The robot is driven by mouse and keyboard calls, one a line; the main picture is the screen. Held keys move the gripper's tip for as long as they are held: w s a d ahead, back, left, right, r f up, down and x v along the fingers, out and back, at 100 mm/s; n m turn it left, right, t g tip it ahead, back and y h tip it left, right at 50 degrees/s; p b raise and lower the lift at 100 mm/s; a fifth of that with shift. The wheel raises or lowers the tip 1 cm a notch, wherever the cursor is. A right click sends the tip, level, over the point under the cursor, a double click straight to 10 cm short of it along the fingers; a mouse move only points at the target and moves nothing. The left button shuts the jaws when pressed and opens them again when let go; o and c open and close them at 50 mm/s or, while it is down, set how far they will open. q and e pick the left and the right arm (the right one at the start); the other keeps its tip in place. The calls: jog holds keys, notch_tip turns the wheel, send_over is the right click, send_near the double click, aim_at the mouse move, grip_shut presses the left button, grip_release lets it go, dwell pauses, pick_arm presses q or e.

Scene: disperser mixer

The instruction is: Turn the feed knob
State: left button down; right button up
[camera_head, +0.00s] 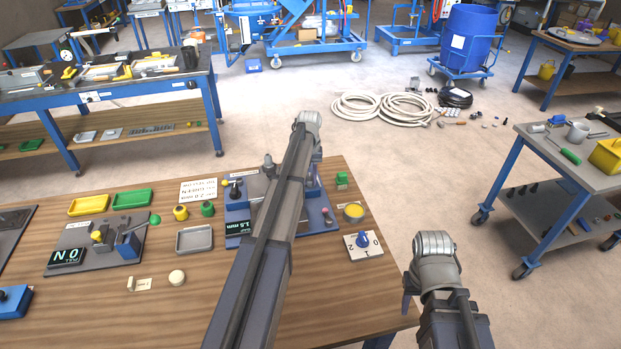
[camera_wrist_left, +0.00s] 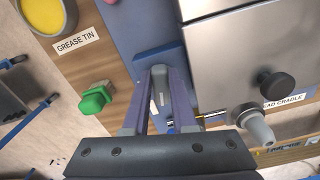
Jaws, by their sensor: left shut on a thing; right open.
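My left gripper (camera_head: 314,178) reaches over the blue-based machine (camera_head: 240,212) on the wooden table, partly hidden by its own arm. In the left wrist view its two fingers (camera_wrist_left: 160,75) close around a small grey piece (camera_wrist_left: 160,88) on a blue block. That piece may be the feed knob, but its label is not visible. My right gripper (camera_head: 411,288) is open beyond the table's right edge, mostly hidden by its wrist. A blue knob (camera_head: 363,240) sits apart on a white plate marked with digits.
The yellow grease tin (camera_head: 353,212) and green piece (camera_head: 342,179) stand close to the machine. A black knob (camera_wrist_left: 276,86) and pale grey knob (camera_wrist_left: 256,125) stick out near the left gripper. A grey tray (camera_head: 194,239) lies left.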

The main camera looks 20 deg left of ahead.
pick_arm(q)
jog(key=m, duration=0.4)
jog(key=shift+a+m, duration=0.25)
jog(key=shift+m, duration=0.05)
jog(key=m, duration=0.4)
jog(key=shift+a+m, duration=0.25)
jog(key=shift+m, duration=0.05)
jog(key=m, duration=0.4)
jog(key=shift+w+a, duration=0.15)
jog(key=shift+a, duration=0.05)
jog(key=shift+w+a+m, duration=0.1)
jog(key=shift+w+m, duration=0.05)
jog(key=shift+m, duration=2.05)
jog(key=c, duration=0.7)
grip_release()
jog(key=shift+r, duration=0.15)
pick_arm(e)
jog(key=shift+r, duration=0.15)
